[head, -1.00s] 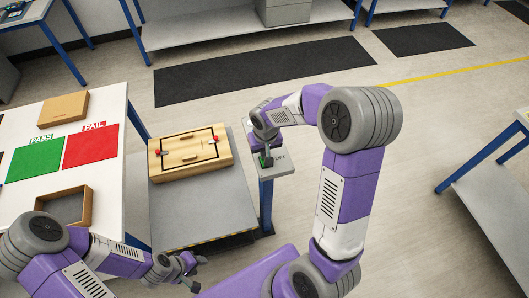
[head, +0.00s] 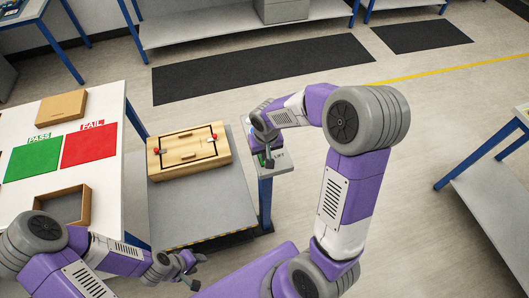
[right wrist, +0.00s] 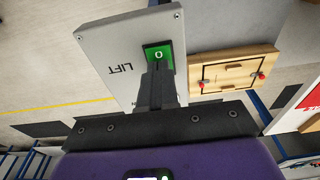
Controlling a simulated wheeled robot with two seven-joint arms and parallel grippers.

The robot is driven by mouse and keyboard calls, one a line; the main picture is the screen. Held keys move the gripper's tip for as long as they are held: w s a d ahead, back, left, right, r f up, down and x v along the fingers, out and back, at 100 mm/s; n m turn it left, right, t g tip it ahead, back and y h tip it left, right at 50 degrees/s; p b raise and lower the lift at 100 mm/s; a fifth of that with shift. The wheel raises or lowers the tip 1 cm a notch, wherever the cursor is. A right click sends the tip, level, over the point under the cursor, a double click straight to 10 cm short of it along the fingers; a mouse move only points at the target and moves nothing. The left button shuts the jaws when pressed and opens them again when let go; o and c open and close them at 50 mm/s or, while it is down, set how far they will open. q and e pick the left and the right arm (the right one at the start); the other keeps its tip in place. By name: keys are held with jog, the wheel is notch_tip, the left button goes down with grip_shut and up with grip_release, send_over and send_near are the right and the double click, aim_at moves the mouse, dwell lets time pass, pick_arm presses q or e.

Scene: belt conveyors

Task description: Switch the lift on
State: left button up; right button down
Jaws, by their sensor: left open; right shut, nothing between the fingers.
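The lift's control panel (head: 283,161) is a light grey plate on a blue post, right of the grey lift platform (head: 200,212). In the right wrist view the panel (right wrist: 115,55) reads LIFT and carries a green switch (right wrist: 158,51) with a white round mark. My right gripper (head: 268,162) is shut and empty, pointing down at the panel; it hides the switch in the head view. In the right wrist view the fingertips (right wrist: 160,68) overlap the switch's near edge; I cannot tell whether they touch it. My left gripper (head: 194,272) is open and empty near the platform's front.
A wooden box (head: 187,166) with two red knobs sits on the platform's far end. The white table (head: 108,100) at left holds a green PASS mat (head: 33,160), a red FAIL mat (head: 90,146), a closed box (head: 62,107) and an open box (head: 85,208).

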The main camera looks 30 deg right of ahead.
jog(key=shift+r+p, duration=0.3)
jog(key=shift+r, duration=0.2)
notch_tip(320, 180, up, 3)
jog(key=shift+s+a+f+p, duration=0.1)
jog(key=shift+s+p, duration=0.05)
jog(key=shift+p, duration=0.85)
notch_tip(320, 180, up, 10)
jog(key=s, duration=0.1)
jog(key=shift+s+a+p, duration=0.15)
jog(key=shift+s+p, duration=0.05)
jog(key=shift+p, duration=0.1)
jog(key=shift+w, duration=0.1)
jog(key=w+f, duration=0.1)
jog(key=f, duration=0.3)
jog(key=w+f+b, duration=0.1)
jog(key=f, duration=0.4)
jog(key=f+b, duration=0.1)
jog(key=f, duration=0.4)
jog(key=shift+w+d, duration=0.35)
jog(key=shift+w, duration=0.05)
